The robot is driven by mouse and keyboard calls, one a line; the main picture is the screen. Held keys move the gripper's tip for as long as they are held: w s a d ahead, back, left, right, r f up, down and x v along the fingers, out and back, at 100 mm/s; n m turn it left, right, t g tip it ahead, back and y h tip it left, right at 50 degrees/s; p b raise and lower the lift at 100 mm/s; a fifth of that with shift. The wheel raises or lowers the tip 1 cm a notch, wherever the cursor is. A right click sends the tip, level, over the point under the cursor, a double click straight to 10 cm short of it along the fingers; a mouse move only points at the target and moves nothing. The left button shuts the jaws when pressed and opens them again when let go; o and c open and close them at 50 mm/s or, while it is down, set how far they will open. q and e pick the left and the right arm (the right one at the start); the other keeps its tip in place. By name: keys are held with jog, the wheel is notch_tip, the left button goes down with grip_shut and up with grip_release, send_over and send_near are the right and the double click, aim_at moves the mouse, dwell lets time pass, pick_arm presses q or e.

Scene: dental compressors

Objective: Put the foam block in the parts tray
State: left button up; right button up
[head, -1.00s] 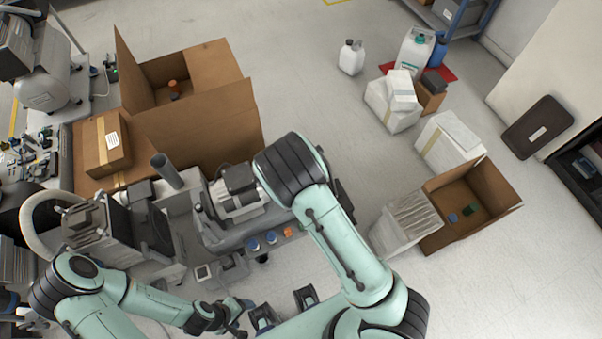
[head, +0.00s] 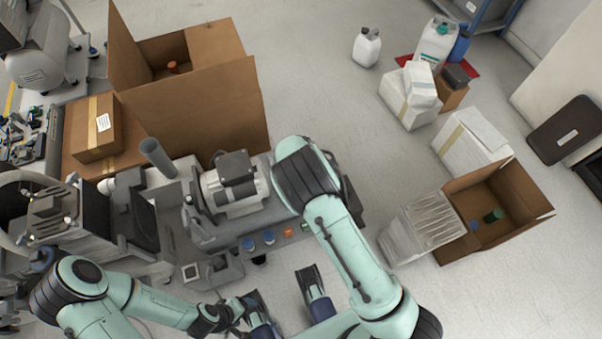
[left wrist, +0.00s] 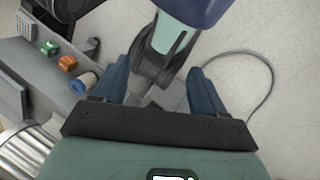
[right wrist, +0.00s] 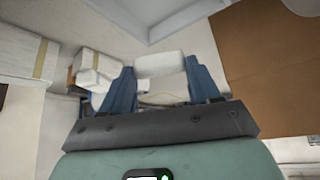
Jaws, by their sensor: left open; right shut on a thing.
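In the right wrist view, my right gripper (right wrist: 158,72) is shut on a pale, whitish block (right wrist: 162,88), which looks like the foam block. It sits between the two blue fingers. In the head view I cannot make out the right gripper or the block; my right arm bends over the machine bench there. My left gripper (head: 280,288) is open and empty at the bottom of the head view, in front of the bench. Its spread fingers also show in the left wrist view (left wrist: 160,85). I cannot clearly identify the parts tray in any view.
A grey motor unit (head: 232,185) stands on the bench, with small blue, orange and green pieces along its front edge. An open carton (head: 200,100) stands behind. At right are another open carton (head: 525,190), white boxes (head: 470,140) and jugs. Floor between is clear.

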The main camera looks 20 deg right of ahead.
notch_tip(320, 180, down, 11)
jog(key=shift+r+b, duration=0.1)
jog(key=shift+b, duration=0.85)
notch_tip(320, 180, down, 4)
jog(key=shift+r+b, duration=0.2)
jog(key=shift+b, duration=0.25)
pick_arm(q)
jog(key=w+a+f+t, duration=0.1)
jog(key=w+a+f, duration=0.1)
jog(key=w+f, duration=0.2)
jog(key=shift+w+a+t+y, duration=0.15)
jog(key=shift+w+t+y, duration=0.15)
jog(key=shift+w+y, duration=0.15)
pick_arm(e)
jog(key=shift+f, duration=0.1)
jog(key=shift+f, duration=0.1)
jog(key=o, duration=1)
pick_arm(q)
jog(key=shift+w, duration=0.15)
